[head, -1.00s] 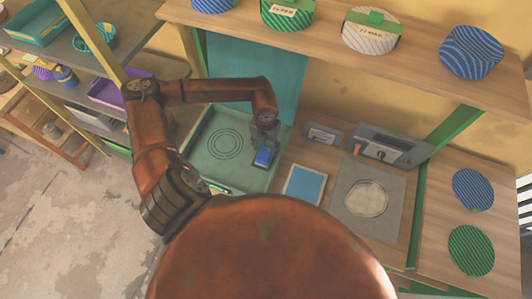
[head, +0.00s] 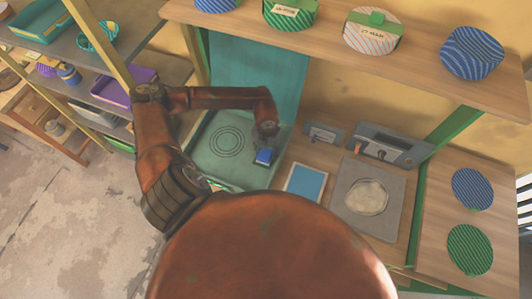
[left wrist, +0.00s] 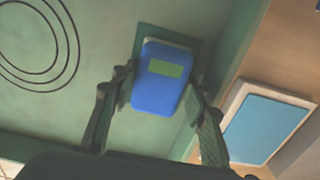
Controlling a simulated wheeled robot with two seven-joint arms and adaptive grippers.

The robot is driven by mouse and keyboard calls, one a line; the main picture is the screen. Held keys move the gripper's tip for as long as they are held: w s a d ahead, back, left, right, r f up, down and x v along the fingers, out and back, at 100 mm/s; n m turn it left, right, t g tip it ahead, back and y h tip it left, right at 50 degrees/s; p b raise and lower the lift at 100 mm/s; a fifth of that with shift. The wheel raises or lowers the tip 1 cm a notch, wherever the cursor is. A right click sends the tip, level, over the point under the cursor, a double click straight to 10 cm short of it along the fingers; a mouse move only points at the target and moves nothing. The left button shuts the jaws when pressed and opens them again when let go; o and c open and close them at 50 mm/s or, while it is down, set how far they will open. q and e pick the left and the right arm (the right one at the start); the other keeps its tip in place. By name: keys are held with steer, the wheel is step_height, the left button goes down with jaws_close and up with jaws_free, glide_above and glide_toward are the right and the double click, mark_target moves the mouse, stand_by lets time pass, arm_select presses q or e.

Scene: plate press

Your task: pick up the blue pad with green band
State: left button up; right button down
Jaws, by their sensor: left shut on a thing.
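The blue pad with green band (left wrist: 158,95) shows in the left wrist view between the two fingers of my left gripper (left wrist: 160,100). Its green band is on the face toward the camera. In the head view the blue pad (head: 264,156) is at the right side of the green tray (head: 207,172), below my left gripper (head: 267,143). The left fingers are shut on the pad's two sides. Whether the pad touches the tray floor is hard to tell. My right gripper does not show.
A light-blue pad in a white frame (head: 304,184) lies right of the tray. Beyond it are a grey plate with a pale disc (head: 367,196) and a grey box with a lever (head: 385,145). A shelf (head: 350,58) with striped round containers runs above.

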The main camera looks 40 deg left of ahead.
arm_select(q)
steer(key=shift+r, duration=0.15)
steer(key=shift+r, duration=0.2)
step_height(320, 180, up, 2)
steer(key=shift+r+b, duration=0.1)
steer(key=shift+b, duration=0.3)
steer(key=s+d+r+b, duration=0.1)
steer(key=s+d+r, duration=0.5)
steer(key=s+r, duration=0.4)
steer(key=s, duration=0.2)
steer(key=shift+s+d+b, duration=0.15)
steer(key=shift+s+b, duration=0.15)
steer(key=shift+b, duration=0.1)
steer(key=o, duration=0.5)
steer(key=shift+w, duration=0.1)
steer(key=c, duration=0.4)
